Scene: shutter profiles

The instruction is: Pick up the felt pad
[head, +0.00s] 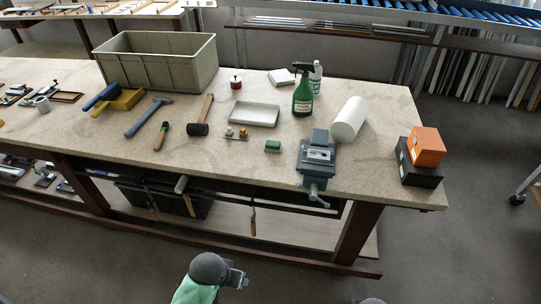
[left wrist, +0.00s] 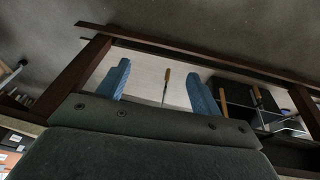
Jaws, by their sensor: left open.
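I cannot tell for certain which thing is the felt pad. A flat white block (head: 282,77) lies at the back of the workbench (head: 340,172), left of the green spray bottle. A small green block (head: 272,146) with a pale lower edge lies near the front edge, left of the vise. My left gripper (head: 238,278) is in front of the bench, low in the head view, apart from everything on it. Its two blue fingers are spread with nothing between them in the left wrist view (left wrist: 160,92). My right gripper is not in view.
A vise (head: 317,155) is at the front edge, with a white roll (head: 349,119) behind it. A shallow tray (head: 254,114), a mallet (head: 200,122) and a grey-green crate (head: 160,62) stand left. Orange and black boxes are at the right end. Handled tools hang below the top.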

